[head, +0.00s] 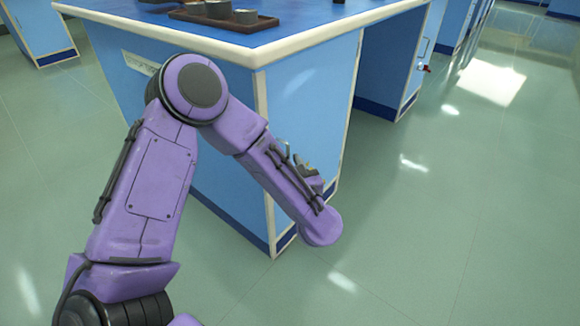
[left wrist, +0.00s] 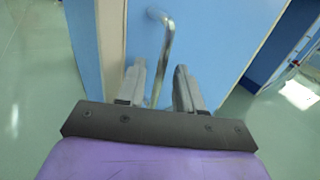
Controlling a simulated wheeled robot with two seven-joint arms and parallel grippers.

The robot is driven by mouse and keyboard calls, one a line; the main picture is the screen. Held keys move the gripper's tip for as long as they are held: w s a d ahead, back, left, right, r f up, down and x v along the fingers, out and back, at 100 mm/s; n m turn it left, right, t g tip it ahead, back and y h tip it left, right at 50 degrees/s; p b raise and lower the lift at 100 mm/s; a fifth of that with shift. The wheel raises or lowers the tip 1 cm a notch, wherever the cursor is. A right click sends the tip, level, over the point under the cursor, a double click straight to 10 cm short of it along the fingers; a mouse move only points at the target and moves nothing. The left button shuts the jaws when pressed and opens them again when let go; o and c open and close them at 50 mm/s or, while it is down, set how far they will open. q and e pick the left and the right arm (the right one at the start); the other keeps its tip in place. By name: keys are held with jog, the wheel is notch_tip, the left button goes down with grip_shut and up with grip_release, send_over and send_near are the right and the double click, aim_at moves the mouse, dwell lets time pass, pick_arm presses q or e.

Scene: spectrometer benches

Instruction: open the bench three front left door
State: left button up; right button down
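The blue bench (head: 228,155) stands at the centre of the head view, its near corner edged in white. Its blue front door (head: 305,105) faces right and looks shut flush. A metal bar handle (left wrist: 169,42) shows on the blue door panel (left wrist: 210,40) in the left wrist view. My left gripper (left wrist: 160,70) is open there, with one finger on each side of the handle's lower part and gaps visible. In the head view my left gripper (head: 308,172) is close to the door and partly hidden by my purple forearm. My right gripper is in neither view.
A brown tray (head: 262,24) with round metal containers sits on the bench top. An open knee space (head: 385,60) lies right of the door. Green floor (head: 440,230) is clear at right. Another blue bench (head: 42,28) stands far left.

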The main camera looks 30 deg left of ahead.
pick_arm(q)
grip_shut()
dwell(1.4)
